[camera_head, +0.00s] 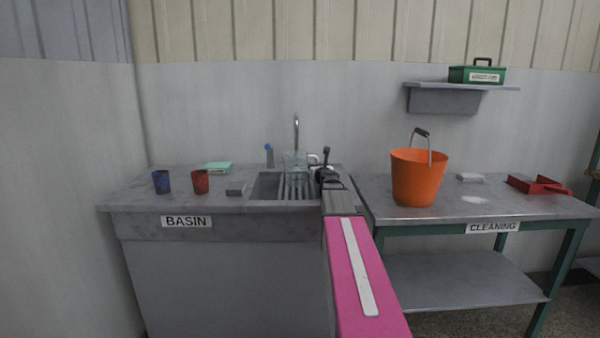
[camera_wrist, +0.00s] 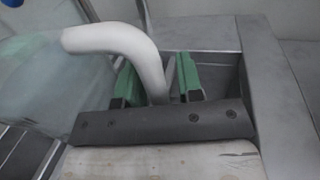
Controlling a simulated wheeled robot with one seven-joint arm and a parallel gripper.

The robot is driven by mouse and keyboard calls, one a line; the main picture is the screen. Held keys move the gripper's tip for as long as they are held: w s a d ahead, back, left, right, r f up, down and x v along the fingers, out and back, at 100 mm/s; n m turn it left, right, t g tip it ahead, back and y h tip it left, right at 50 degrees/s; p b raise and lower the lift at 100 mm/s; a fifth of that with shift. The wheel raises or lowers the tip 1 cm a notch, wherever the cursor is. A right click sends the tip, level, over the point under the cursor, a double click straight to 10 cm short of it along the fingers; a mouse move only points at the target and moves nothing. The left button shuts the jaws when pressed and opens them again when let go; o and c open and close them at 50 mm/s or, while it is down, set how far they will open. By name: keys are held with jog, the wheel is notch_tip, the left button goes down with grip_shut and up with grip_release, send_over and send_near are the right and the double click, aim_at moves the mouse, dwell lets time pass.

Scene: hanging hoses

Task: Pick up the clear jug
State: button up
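The clear jug (camera_head: 294,164) stands at the sink's right rear in the head view, below the tap. Its see-through body (camera_wrist: 50,80) fills the left of the wrist view, and its white curved handle (camera_wrist: 115,39) reaches right from it. My gripper (camera_wrist: 157,66) has its two green fingers on either side of the handle's lower part. The fingers are apart, with gaps visible between them and the handle. In the head view my gripper (camera_head: 318,172) is at the jug's right side, and its fingertips are too small to make out.
The basin counter holds a blue cup (camera_head: 161,182), a red cup (camera_head: 200,182), a green box (camera_head: 218,168) and a blue-topped bottle (camera_head: 269,156). The tap (camera_head: 296,135) rises behind the jug. An orange bucket (camera_head: 417,177) stands on the cleaning table (camera_head: 540,207) at right.

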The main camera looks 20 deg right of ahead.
grip_shut()
jog(key=shift+r, duration=0.15)
